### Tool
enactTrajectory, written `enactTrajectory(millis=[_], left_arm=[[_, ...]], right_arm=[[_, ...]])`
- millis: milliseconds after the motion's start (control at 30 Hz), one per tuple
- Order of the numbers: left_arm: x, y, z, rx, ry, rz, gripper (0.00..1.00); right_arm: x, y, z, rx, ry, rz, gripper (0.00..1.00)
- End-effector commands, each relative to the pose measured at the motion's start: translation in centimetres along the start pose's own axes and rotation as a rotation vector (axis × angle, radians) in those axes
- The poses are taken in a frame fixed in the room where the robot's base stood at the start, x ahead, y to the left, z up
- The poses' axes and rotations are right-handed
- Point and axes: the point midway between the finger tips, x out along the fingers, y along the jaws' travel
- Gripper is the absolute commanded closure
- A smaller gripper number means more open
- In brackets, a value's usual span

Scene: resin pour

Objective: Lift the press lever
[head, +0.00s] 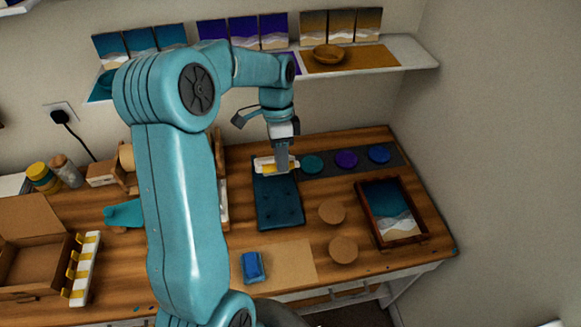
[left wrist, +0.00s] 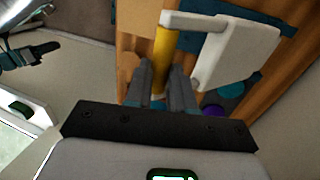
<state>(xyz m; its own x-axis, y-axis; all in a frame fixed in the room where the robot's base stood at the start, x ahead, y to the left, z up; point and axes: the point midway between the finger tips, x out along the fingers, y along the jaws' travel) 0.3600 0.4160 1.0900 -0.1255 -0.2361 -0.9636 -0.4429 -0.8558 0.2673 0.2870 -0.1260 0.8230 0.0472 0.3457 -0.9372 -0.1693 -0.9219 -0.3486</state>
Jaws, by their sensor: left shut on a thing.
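The press lever has a yellow grip bar (left wrist: 163,55) joined to white arms (left wrist: 238,50). In the head view the lever's yellow and white end (head: 265,166) shows at the back edge of a dark blue padded base (head: 278,203). My left gripper (head: 282,168) comes down on it from above. In the left wrist view my left gripper's fingers (left wrist: 163,88) are shut on the yellow bar, one on each side. The fingers hide part of the bar. My right gripper is not in view.
Teal, purple and blue discs (head: 346,159) sit on a dark strip right of the press. A framed wave picture (head: 392,211) and two round cork pieces (head: 332,211) lie to the right. A blue block (head: 253,266) lies in front. A shelf (head: 412,52) runs along the wall.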

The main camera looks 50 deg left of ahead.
Motion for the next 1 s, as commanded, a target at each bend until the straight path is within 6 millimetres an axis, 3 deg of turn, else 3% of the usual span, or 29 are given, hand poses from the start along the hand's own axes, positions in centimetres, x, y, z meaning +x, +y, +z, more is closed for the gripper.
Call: enactTrajectory(millis=[33, 400, 1000], left_arm=[[-0.9, -1.5, 0.2, -0.004, 0.005, -0.036, 1.0], [-4.4, -5.3, 0.7, -0.004, 0.001, -0.031, 1.0], [-5.4, -6.7, 0.4, -0.003, -0.002, -0.025, 1.0]], right_arm=[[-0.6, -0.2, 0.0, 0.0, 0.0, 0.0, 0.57], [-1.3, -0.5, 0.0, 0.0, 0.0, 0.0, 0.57], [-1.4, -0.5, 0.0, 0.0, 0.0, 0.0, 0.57]])
